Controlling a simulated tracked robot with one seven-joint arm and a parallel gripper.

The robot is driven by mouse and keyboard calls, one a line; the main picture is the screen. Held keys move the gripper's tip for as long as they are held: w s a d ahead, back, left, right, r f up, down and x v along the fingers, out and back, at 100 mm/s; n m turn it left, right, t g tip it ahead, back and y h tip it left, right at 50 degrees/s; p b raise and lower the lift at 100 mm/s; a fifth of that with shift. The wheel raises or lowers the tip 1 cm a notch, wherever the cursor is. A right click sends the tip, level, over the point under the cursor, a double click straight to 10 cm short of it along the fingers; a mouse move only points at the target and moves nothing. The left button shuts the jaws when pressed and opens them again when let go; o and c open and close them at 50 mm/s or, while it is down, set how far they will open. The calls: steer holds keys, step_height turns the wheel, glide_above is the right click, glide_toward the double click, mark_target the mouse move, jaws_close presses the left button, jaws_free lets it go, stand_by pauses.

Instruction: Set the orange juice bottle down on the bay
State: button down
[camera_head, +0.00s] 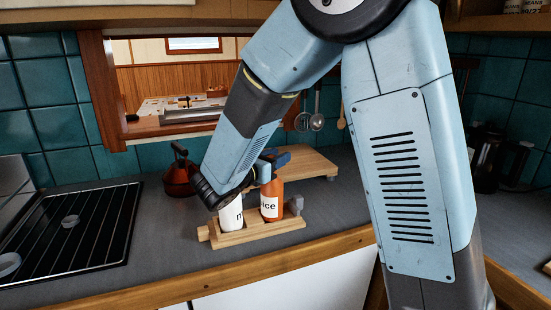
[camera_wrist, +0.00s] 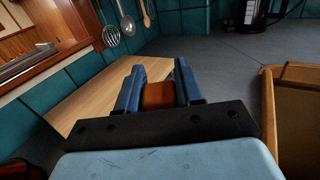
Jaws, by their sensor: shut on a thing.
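The orange juice bottle (camera_head: 271,200), orange with a white label ending in "ice", is upright at the right part of a low wooden holder (camera_head: 250,235) on the counter. A white bottle (camera_head: 232,215) stands left of it in the holder. My gripper (camera_head: 271,165) is at the orange bottle's top, partly hidden behind my arm. In the wrist view, the blue fingers of my gripper (camera_wrist: 158,78) are shut on the orange bottle's top (camera_wrist: 158,96). I cannot tell whether the bottle's base touches the holder's floor; the front rail hides it.
A wooden board (camera_head: 305,162) lies behind the holder, and it shows beyond my fingers in the wrist view (camera_wrist: 95,98). A red kettle (camera_head: 181,175) stands behind left. A black hob (camera_head: 75,225) lies at the left. A small grey piece (camera_head: 297,204) is at the holder's right end.

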steer(key=shift+f, duration=0.3)
stand_by(0.4)
steer(key=c, duration=0.6)
jaws_free()
steer(key=shift+c, duration=0.2)
steer(key=shift+r, duration=0.5)
steer(key=s+d+r, duration=0.3)
steer(key=s+r, duration=0.8)
steer(key=s, duration=0.2)
steer(key=shift+s+d+r, duration=0.25)
steer(key=shift+d+r, duration=0.05)
steer(key=shift+r, duration=0.1)
